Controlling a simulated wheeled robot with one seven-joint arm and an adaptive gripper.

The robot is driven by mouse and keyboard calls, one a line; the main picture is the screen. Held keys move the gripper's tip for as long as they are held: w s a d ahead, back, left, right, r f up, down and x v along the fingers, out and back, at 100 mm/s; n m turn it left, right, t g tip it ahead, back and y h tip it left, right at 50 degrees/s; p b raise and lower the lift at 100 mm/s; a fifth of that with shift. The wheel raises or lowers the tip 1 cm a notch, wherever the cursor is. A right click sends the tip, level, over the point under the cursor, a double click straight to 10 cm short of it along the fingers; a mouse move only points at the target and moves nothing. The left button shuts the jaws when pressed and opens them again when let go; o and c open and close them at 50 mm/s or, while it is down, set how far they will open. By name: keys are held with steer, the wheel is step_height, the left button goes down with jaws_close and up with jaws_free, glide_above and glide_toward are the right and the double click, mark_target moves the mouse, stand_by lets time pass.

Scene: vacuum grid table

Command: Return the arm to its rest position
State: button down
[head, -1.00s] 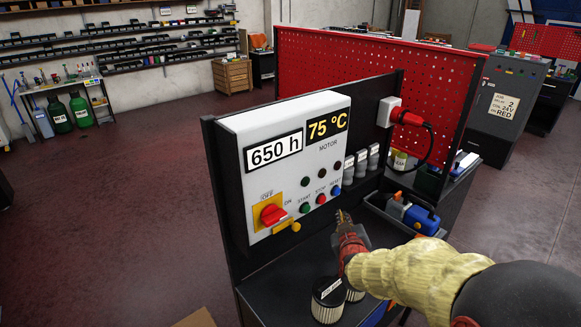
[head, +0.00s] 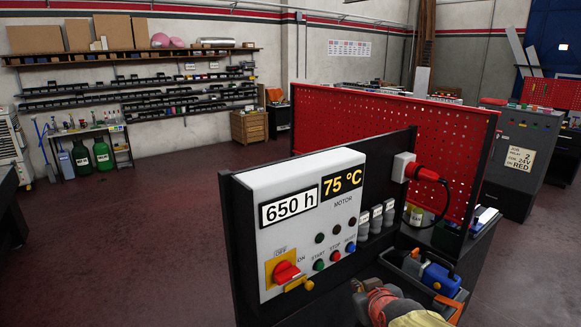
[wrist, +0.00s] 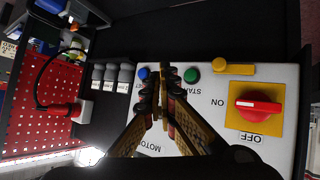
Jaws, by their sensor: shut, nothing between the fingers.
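My gripper (wrist: 163,85) is shut and empty in the wrist view, its fingertips together in front of the white control panel (wrist: 284,80). In the head view only part of my gripper (head: 371,295) and wrist shows at the bottom edge, below the panel (head: 306,222). The panel reads 650 h and 75 °C. It has a red rotary switch (head: 285,271) on a yellow plate, and green, red and blue buttons in a row. The switch also shows in the wrist view (wrist: 258,106).
A red plug (head: 424,173) sits in a socket right of the panel. A tray with a blue and orange tool (head: 440,278) lies at the right. A red perforated board (head: 390,125) stands behind. The floor at left is clear.

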steer(key=s+r+m+g, duration=0.1)
steer(key=s+g, duration=0.1)
steer(key=s, duration=1.1)
steer(key=s+d+m+g, duration=0.1)
steer(key=s+m+g, duration=0.1)
steer(key=s, duration=1.2)
steer(key=shift+s+r+g, duration=0.3)
steer(key=shift+r+g, duration=0.1)
steer(key=shift+g, duration=0.4)
